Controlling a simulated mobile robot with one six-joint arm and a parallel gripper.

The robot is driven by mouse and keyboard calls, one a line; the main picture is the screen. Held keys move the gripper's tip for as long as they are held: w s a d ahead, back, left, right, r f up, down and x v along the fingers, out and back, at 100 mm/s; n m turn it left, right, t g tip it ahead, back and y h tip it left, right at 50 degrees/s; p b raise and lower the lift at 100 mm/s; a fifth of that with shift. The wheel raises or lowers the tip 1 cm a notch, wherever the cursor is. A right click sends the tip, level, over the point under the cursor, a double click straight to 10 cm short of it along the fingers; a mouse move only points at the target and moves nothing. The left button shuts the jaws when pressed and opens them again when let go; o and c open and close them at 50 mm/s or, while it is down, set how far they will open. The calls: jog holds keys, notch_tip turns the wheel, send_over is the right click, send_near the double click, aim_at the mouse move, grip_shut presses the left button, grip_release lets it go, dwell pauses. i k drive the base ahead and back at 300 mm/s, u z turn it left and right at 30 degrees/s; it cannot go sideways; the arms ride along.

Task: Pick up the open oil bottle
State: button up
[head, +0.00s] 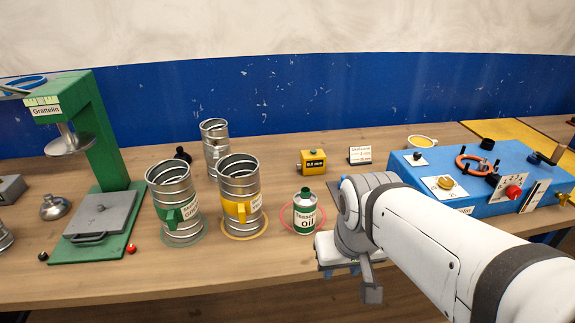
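The oil bottle (305,217) stands upright on the wooden table in the head view. It is a small white can with a green band and a green top, labelled "oil". It stands on a red ring mark. I cannot tell from here whether its top is open. My gripper (348,268) is just right of the bottle and nearer to me, by the table's front edge. It is apart from the bottle in the picture. My arm hides part of the gripper, and its finger opening is not clear. Nothing shows held in it.
Two metal duct cans, with a green handle (174,205) and a yellow handle (239,199), stand left of the bottle. A third can (214,147) is behind. A green press (103,150) is far left. A blue control box (480,180) is right. A yellow block (313,162) stands behind the bottle.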

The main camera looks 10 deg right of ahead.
aim_at(304, 201)
jog(key=i, duration=0.2)
jog(key=z, duration=0.25)
jog(key=k, duration=1.65)
jog(key=u, duration=0.75)
jog(key=i, duration=1.5)
